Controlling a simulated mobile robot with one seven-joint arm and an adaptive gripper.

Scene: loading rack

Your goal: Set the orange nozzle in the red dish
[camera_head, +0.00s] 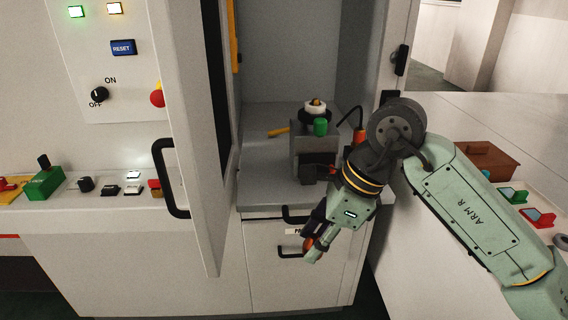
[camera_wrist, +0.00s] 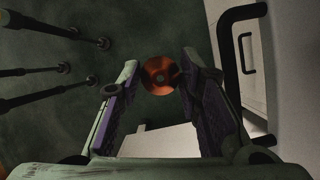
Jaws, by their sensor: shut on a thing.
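My gripper (camera_head: 313,248) points down in front of the cabinet's lower drawers. It is shut on the orange nozzle (camera_head: 308,243). In the wrist view the nozzle (camera_wrist: 160,75) shows as a round copper-orange end with a dark centre hole, between the tips of my gripper (camera_wrist: 159,72). The rest of the nozzle is hidden. The red dish (camera_head: 541,224) sits on the right-hand counter, well to the right of my gripper and beyond my arm. Its inside looks grey-blue, and no object is clearly visible in it.
A green dish (camera_head: 513,197) and a brown box (camera_head: 485,160) stand near the red dish. A grey machine (camera_head: 313,150) with a green knob stands in the open cabinet. The open door (camera_head: 190,120) and drawer handles (camera_head: 292,252) are close to my gripper.

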